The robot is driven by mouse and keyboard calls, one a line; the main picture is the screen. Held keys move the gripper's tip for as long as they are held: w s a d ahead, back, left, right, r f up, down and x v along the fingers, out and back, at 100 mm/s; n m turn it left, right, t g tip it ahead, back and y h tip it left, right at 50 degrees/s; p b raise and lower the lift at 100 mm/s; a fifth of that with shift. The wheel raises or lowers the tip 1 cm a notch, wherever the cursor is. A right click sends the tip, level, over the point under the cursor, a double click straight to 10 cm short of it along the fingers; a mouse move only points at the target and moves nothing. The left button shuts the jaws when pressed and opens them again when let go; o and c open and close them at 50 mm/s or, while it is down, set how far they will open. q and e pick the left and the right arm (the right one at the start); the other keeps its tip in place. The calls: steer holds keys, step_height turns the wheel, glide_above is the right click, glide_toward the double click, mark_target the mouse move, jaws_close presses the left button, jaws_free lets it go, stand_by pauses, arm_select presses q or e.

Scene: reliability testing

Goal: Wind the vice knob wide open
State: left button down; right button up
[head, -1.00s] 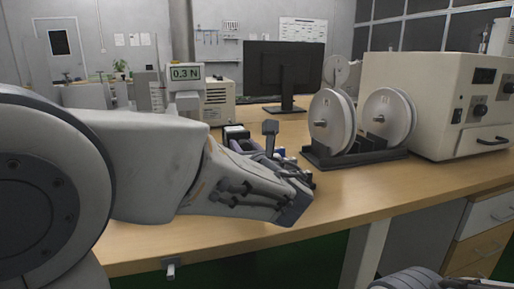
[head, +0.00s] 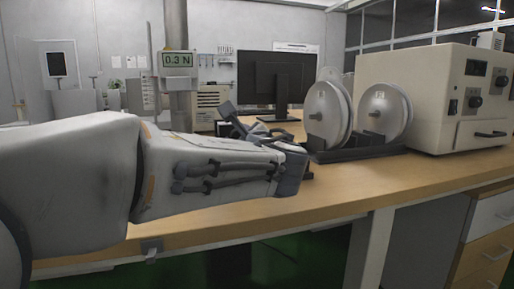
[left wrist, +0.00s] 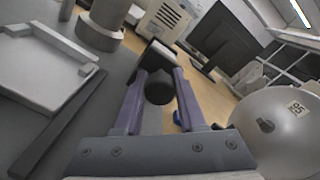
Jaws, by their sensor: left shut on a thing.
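The dark round vice knob (left wrist: 159,90) shows in the left wrist view between the two purple fingers of my left gripper (left wrist: 159,74). The gripper is shut on it. A pale block with a dark face, perhaps part of the vice, shows just past the fingertips. In the head view my left arm reaches across the bench from the left. My wrist hides most of the knob and vice there, so how far the jaws stand apart cannot be told. My right gripper is not in view.
A force gauge (head: 177,60) reading 0.3 N stands behind my arm. Two pale reels, one at the front (head: 327,115), sit on a dark base close right of my gripper. A monitor (head: 276,78) and a beige instrument box (head: 425,95) stand farther back and right. The bench front is clear.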

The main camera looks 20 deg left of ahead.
arm_select(q)
steer(key=shift+f+n+b, duration=0.15)
steer(key=shift+n+b, duration=0.4)
steer(key=shift+n, duration=0.05)
steer(key=c, duration=0.5)
jaws_free()
steer(key=shift+s, duration=0.1)
steer(key=shift+s+d+r, duration=0.2)
steer(key=shift+s+d, duration=0.05)
steer(key=p+v, duration=0.3)
steer(key=v, duration=0.5)
steer(key=shift+s+d, duration=0.15)
steer(key=shift+s, duration=0.05)
steer(key=shift+s+d+p, duration=0.25)
steer(key=shift+s+p, duration=0.05)
steer(key=shift+s, duration=0.2)
